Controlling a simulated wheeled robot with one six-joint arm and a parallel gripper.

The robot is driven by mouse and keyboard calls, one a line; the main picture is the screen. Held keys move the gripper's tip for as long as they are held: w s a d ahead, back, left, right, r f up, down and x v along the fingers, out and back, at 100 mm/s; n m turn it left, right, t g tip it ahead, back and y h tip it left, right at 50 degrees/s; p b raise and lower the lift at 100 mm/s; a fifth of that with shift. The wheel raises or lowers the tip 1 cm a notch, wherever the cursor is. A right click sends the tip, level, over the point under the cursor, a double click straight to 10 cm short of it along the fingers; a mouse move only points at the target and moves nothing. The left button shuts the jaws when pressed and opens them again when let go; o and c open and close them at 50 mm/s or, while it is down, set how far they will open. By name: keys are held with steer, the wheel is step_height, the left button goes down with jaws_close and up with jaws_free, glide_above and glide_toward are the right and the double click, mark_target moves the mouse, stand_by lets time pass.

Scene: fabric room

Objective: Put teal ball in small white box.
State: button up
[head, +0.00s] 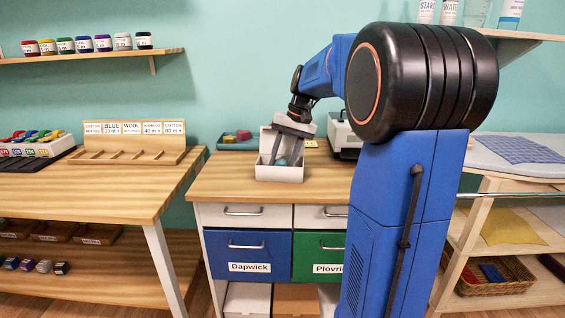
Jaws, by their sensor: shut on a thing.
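The small white box (279,173) stands open on the wooden top of the drawer cabinet, with its lid raised at the back. My gripper (284,159) points down from above, its fingers reaching into the box opening. It is shut on the teal ball (281,162), of which only a small dull teal patch shows low between the fingers. The box's front wall and the fingers hide the rest. I cannot tell whether the ball touches the box floor.
A blue tray (228,146) with coloured pieces lies behind the box to the left. A light-coloured machine (342,134) stands to the right, partly behind my arm. The cabinet top (225,180) is clear left of the box. A wooden rack (130,155) stands on the left table.

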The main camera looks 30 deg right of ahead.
steer(key=shift+f, duration=0.3)
steer(key=o, duration=1)
steer(key=shift+f, duration=0.1)
steer(key=v, duration=1.2)
steer(key=s+a+f+n+h, duration=0.1)
steer(key=s+a+f, duration=0.1)
steer(key=s+a, duration=0.55)
steer(key=s+a+f+n+t, duration=0.1)
steer(key=s+a+f, duration=0.3)
steer(key=s+f, duration=0.2)
steer(key=s+a+f+n+t+h, duration=0.1)
steer(key=s+a+f+n, duration=0.1)
steer(key=s+a+f, duration=0.2)
steer(key=s+a+f+n+t+h, duration=0.1)
steer(key=s+a+f, duration=0.3)
steer(key=s+f, duration=0.4)
steer(key=shift+s+f+n, duration=0.15)
steer(key=shift+s+n, duration=0.45)
steer(key=shift+s, duration=0.65)
